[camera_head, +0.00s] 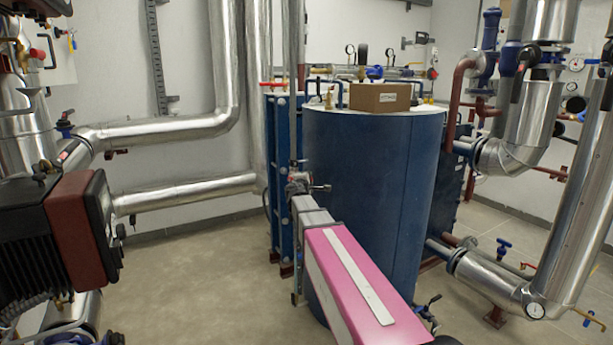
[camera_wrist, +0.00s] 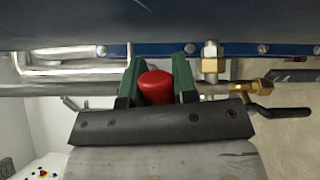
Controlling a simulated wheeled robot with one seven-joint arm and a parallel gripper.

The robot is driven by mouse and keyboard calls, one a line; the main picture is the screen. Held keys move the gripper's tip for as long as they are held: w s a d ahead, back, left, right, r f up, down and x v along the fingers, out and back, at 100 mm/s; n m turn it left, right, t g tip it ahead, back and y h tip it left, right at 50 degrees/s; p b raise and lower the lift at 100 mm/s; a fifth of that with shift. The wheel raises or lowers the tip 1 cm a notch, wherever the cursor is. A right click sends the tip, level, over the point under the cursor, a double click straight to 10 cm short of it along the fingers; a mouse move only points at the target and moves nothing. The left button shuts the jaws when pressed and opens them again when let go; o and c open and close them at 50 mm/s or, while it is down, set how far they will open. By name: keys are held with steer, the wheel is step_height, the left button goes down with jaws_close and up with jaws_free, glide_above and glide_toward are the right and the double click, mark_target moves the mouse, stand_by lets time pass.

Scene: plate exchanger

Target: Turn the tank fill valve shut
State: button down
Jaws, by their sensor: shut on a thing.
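In the wrist view, my gripper (camera_wrist: 157,76) has its two green fingers on either side of a rounded red handle (camera_wrist: 155,88), which I take to be the tank fill valve, and is shut on it. The grey palm of the gripper lies across the front of the handle. The valve body behind the handle is mostly hidden, so I cannot tell how far it is turned. In the head view, the big blue tank (camera_head: 375,190) stands in the middle. My pink arm reaches up along its left side.
In the wrist view, a pipe with brass fittings (camera_wrist: 211,62) and a black lever (camera_wrist: 277,111) sits just right of the gripper. A cardboard box (camera_head: 380,98) lies on the tank. Silver pipes (camera_head: 160,130) run at left. Bare floor (camera_head: 190,270) shows at lower left.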

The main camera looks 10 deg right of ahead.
steer(key=shift+f+m, duration=0.7)
steer(key=shift+m, duration=0.2)
steer(key=shift+s+f, duration=0.1)
steer(key=c, duration=0.9)
jaws_free()
steer(key=v, duration=1)
steer(key=shift+s, duration=0.35)
steer(key=shift+a, duration=0.1)
